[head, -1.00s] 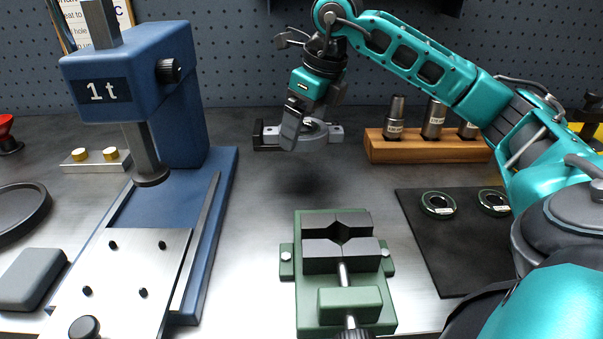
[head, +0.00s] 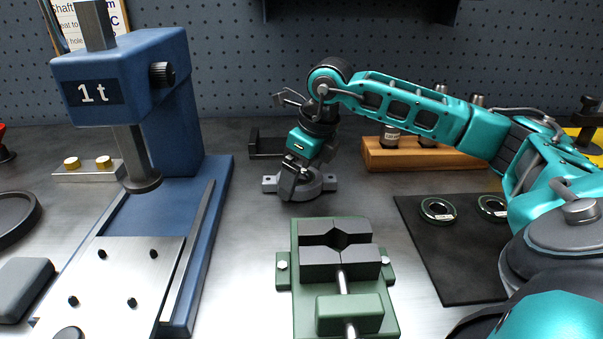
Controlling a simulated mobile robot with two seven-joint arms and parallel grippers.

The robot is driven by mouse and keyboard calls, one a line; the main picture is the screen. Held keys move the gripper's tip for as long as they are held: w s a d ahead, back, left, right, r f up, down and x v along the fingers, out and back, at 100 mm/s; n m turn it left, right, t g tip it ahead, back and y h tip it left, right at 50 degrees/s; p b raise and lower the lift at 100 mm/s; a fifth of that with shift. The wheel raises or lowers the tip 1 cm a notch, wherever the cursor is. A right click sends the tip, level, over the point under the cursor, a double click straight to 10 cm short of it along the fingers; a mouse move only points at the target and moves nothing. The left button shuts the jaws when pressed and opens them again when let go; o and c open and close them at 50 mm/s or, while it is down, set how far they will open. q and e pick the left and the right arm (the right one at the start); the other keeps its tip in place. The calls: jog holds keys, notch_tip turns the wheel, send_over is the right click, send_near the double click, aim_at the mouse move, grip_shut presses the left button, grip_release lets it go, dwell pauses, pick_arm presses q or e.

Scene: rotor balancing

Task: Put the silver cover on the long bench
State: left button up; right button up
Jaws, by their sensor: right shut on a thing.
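The silver cover (head: 321,186), a grey ring-shaped part with a flat lug on each side, is low over the long bench (head: 235,215) or touching it, behind the green vise; I cannot tell if there is a small gap. My right gripper (head: 289,193) reaches down from above and is shut on the cover's near left part, hiding some of its ring. The cover looks about level. My left gripper is not in view.
A blue press (head: 180,130) marked "1 t" stands at left. The green vise (head: 345,310) is in front of the cover. A wooden block (head: 400,158) with tools, a black mat (head: 450,265) with two rings and a dark bracket (head: 265,148) are nearby. The metal between press and vise is clear.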

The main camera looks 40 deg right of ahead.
aim_at(316, 183)
jog(key=shift+f, duration=0.1)
jog(key=o, duration=1.2)
jog(key=shift+c, duration=0.2)
jog(key=shift+r, duration=0.35)
jog(key=p+v, duration=0.2)
jog(key=v, duration=0.9)
jog(key=shift+r, duration=0.3)
jog(key=shift+s, duration=0.15)
